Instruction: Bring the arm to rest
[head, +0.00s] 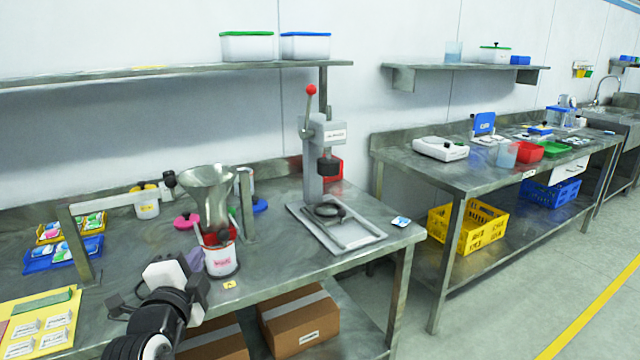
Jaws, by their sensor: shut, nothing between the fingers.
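My arm comes in from the bottom left, folded low at the front edge of the near bench. My gripper (122,302) is at the end of the black and white wrist, shut and empty. Its fingertips are small and partly hidden by the wrist. A metal funnel or drum (209,190) stands above a white bucket (221,260) with a red rim, to the right of and beyond the wrist. My gripper appears apart from both.
A grey press (325,160) with a red-knobbed lever stands on the near bench (290,255). A metal post (75,240) rises near blue and yellow trays at left. Cardboard boxes (298,322) sit below. A second bench (400,160) stands at right, with open floor between.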

